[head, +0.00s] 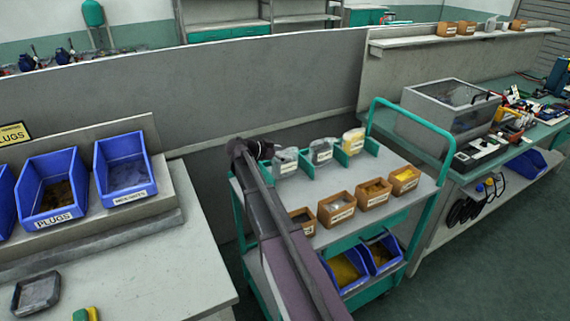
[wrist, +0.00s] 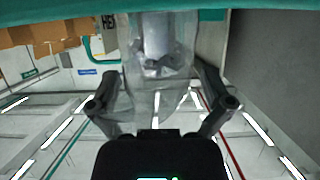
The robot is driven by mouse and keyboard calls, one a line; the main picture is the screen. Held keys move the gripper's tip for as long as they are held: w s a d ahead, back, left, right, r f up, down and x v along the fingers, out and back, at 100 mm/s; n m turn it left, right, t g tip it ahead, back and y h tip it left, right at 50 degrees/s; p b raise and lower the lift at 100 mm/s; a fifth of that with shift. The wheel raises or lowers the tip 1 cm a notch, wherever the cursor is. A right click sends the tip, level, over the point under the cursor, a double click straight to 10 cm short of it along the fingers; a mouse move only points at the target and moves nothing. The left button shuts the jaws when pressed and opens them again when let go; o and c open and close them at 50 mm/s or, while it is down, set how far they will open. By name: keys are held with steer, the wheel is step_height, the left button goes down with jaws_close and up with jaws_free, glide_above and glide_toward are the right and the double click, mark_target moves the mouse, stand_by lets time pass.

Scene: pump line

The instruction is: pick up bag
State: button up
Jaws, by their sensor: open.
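Three clear bags stand in the teal rack at the back of the cart top in the head view: a left bag with grey contents (head: 286,162), a middle bag with dark contents (head: 321,152) and a right bag with yellow contents (head: 353,141). My gripper (head: 262,151) is at the left end of the rack, close beside the left bag. In the wrist view my gripper (wrist: 161,100) is open. A clear bag (wrist: 158,48) with a grey part inside lies between its spread fingers. I cannot tell whether either finger touches it.
The cart (head: 417,185) carries several small orange bins (head: 336,208) in front of the rack and blue bins (head: 347,270) below. A grey partition (head: 270,85) stands behind it. A bench with blue bins (head: 55,188) is at left, a workbench with a clear-lidded box (head: 447,107) at right.

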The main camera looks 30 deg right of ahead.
steer(key=c, duration=1.1)
steer(key=shift+r, duration=0.25)
step_height(320, 180, up, 10)
steer(key=p, duration=1)
steer(key=shift+f, duration=0.25)
